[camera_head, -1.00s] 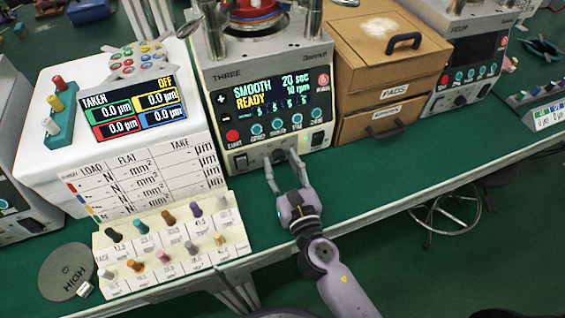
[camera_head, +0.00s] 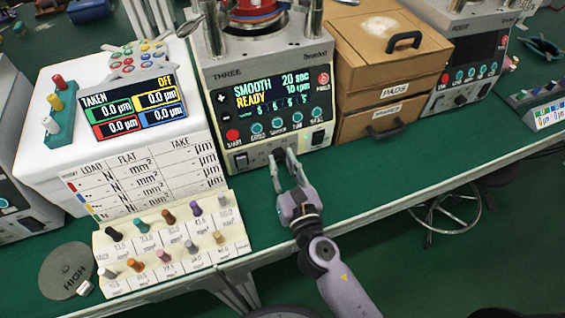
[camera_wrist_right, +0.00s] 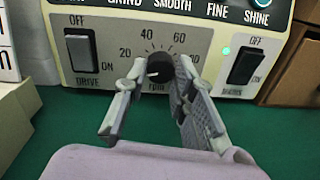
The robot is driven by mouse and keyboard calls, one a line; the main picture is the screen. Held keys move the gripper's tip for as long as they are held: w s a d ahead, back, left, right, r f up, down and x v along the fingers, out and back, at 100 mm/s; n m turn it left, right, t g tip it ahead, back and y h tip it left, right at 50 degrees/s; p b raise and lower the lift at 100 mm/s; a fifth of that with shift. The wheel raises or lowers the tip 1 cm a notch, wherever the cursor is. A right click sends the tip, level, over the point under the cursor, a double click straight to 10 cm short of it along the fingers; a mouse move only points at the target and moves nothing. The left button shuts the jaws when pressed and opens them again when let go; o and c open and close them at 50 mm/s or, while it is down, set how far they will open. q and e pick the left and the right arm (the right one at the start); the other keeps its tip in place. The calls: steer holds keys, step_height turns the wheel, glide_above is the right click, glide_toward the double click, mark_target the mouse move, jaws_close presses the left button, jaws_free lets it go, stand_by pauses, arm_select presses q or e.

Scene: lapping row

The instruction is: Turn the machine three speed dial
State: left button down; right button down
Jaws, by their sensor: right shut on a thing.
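Machine THREE (camera_head: 268,100) stands on the green bench, its screen reading SMOOTH, 20 sec, READY, 10 rpm. Its black speed dial (camera_wrist_right: 159,68) sits low on the front panel, inside an rpm scale with 20, 40, 60 and 80 marks. A white pointer line shows on the dial. My right gripper (camera_wrist_right: 158,80) has its fingers on both sides of the dial and is shut on it; it also shows in the head view (camera_head: 284,168), where the fingers largely hide the dial. My left gripper is not in view.
A DRIVE switch (camera_wrist_right: 82,51) is left of the dial and another rocker switch (camera_wrist_right: 246,66) with a green light is right. Cardboard drawers (camera_head: 385,75) stand right of the machine. A rack of pegs (camera_head: 170,240) lies at the front left. The bench front right is clear.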

steer(key=shift+r+m, duration=0.1)
steer(key=shift+m, duration=2.9)
steer(key=c, duration=1.3)
jaws_free()
steer(key=shift+c, duration=0.2)
steer(key=v, duration=1.2)
steer(key=shift+r, duration=0.15)
